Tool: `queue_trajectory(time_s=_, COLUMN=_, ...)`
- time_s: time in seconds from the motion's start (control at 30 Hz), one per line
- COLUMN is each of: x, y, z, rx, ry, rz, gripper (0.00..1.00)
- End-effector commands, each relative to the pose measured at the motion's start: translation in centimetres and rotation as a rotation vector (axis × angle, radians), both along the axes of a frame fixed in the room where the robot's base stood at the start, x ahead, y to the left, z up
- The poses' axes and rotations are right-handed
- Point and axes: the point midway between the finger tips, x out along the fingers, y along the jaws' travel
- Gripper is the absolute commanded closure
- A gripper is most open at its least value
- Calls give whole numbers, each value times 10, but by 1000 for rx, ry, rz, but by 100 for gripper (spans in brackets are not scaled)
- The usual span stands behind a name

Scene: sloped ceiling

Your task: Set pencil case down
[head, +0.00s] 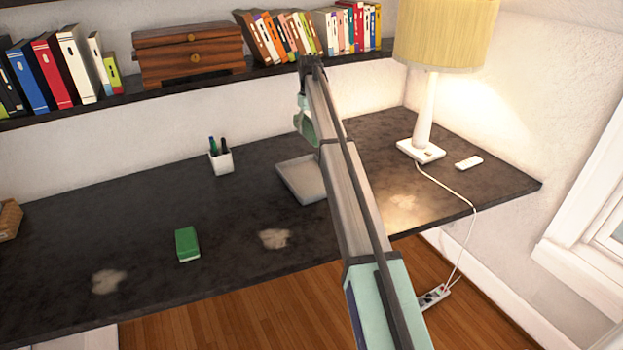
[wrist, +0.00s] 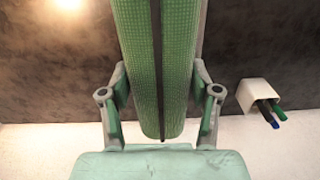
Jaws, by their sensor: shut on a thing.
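The pencil case (wrist: 135,60) is a long green textured case with a dark line along its middle. In the wrist view it runs from the top edge down between the fingers of my gripper (wrist: 161,85), which is shut on it. The dark desk top (wrist: 50,75) shows behind it, but I cannot tell whether the case touches the desk. In the head view my arm crosses the middle of the picture over the desk (head: 130,220). I cannot make out the case there with certainty.
A shallow grey tray (head: 300,180) lies beside my arm. A white pen cup (head: 221,161) stands left of it. A green block (head: 187,244) lies near the front edge. A lamp (head: 427,115) and a small white item (head: 468,162) are at right. The desk's left-middle is mostly clear.

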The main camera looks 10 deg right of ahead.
Motion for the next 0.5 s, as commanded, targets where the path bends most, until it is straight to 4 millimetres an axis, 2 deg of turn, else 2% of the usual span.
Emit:
queue_trajectory(time_s=0.17, x=-1, y=1, z=-12, rx=0, ry=1, rz=42, gripper=79)
queue_trajectory(time_s=0.27, x=-2, y=0, z=-30, rx=0, ry=3, rz=44, gripper=79)
queue_trajectory(time_s=0.5, x=-2, y=0, z=-87, rx=0, ry=3, rz=42, gripper=79)
